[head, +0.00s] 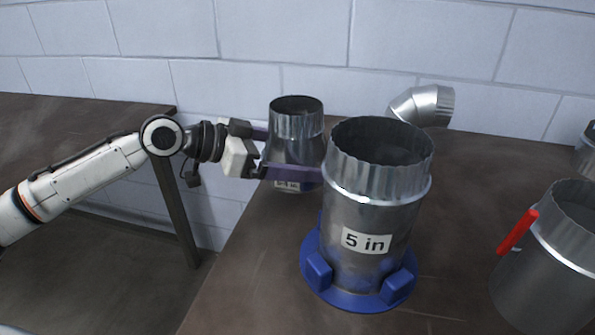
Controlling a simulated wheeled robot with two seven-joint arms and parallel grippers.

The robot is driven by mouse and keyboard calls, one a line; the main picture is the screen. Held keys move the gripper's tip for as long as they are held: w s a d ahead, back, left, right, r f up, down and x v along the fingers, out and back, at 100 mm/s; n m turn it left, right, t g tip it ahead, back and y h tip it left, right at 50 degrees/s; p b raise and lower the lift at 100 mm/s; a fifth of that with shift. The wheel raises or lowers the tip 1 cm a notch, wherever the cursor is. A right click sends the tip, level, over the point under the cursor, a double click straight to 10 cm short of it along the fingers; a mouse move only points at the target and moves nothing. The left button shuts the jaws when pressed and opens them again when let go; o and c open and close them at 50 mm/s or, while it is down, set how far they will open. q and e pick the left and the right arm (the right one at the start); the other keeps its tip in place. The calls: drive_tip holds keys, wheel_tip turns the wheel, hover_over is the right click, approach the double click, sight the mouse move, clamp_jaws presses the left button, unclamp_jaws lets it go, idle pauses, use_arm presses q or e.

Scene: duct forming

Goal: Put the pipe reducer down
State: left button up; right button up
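The pipe reducer (296,150) is a shiny metal piece, narrower at the top, upright near the table's left edge. A white label on its lower front is partly covered. My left gripper (292,158) reaches in from the left. One purple finger passes across the reducer's front, and the other goes behind it, where its tip is hidden. The fingers look shut on the reducer. I cannot tell whether its base touches the table. My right gripper is not in view.
A large metal duct marked "5 in" (375,210) stands in a blue base (333,291), close to the reducer's right. A metal elbow (423,105) lies behind. Another duct (550,270) with a red piece (517,232) stands at the right. Brown table (250,265) is clear in front.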

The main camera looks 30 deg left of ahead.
use_arm(q)
drive_tip(key=shift+f, duration=1.85)
drive_tip(key=shift+b, duration=0.3)
drive_tip(key=o, duration=0.8)
drive_tip(key=shift+f, duration=0.1)
drive_tip(key=shift+o, duration=0.2)
